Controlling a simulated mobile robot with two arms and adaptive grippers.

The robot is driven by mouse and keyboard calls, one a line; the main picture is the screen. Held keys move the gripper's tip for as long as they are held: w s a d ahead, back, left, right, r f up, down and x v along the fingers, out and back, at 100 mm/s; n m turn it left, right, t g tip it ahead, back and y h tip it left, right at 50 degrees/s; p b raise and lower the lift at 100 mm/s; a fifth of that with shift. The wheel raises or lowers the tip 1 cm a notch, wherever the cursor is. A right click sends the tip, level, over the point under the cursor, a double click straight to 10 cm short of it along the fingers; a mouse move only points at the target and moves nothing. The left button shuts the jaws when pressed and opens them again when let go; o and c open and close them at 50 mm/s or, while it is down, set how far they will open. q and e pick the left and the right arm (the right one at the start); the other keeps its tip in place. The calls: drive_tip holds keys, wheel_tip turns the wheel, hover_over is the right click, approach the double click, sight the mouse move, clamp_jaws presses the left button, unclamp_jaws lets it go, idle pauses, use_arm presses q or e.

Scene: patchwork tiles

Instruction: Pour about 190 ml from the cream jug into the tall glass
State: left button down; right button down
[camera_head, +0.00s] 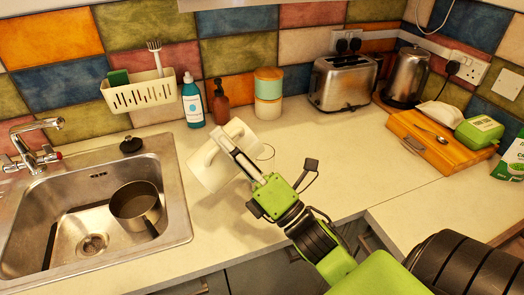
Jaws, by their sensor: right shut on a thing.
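The cream jug (207,168) is tilted above the counter to the right of the sink. My right gripper (233,147) is shut on it, reaching in from the lower right. I cannot tell how much liquid is in the glass or whether any is flowing. My left gripper is not in view.
The sink (178,215) with a saucepan (135,204) is at left. Bottles, a canister (268,93), toaster (343,81) and kettle (407,77) line the wall. A wooden board (425,145) lies at right. The counter in front of the toaster is clear.

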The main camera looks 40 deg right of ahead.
drive_tip(key=shift+s+d+r+t+y, duration=0.15)
drive_tip(key=shift+s+r, duration=0.05)
drive_tip(key=shift+s, duration=0.35)
drive_tip(key=shift+s+d+r+t+y, duration=0.1)
drive_tip(key=shift+s+r+t+y, duration=0.05)
drive_tip(key=shift+s, duration=0.35)
drive_tip(key=shift+d+r+m+t, duration=0.3)
drive_tip(key=shift+m+t, duration=0.1)
drive_tip(key=shift+m, duration=0.2)
idle(1.8)
drive_tip(key=shift+d+r+m+t+h, duration=0.3)
drive_tip(key=shift+d+m+h, duration=0.3)
drive_tip(key=shift+h, duration=0.1)
idle(1.3)
drive_tip(key=a+f+n+g+y, duration=0.5)
drive_tip(key=a+n+y, duration=0.1)
drive_tip(key=n, duration=0.3)
drive_tip(key=shift+w+f+n, duration=0.15)
drive_tip(key=shift+n, duration=0.25)
idle(1.3)
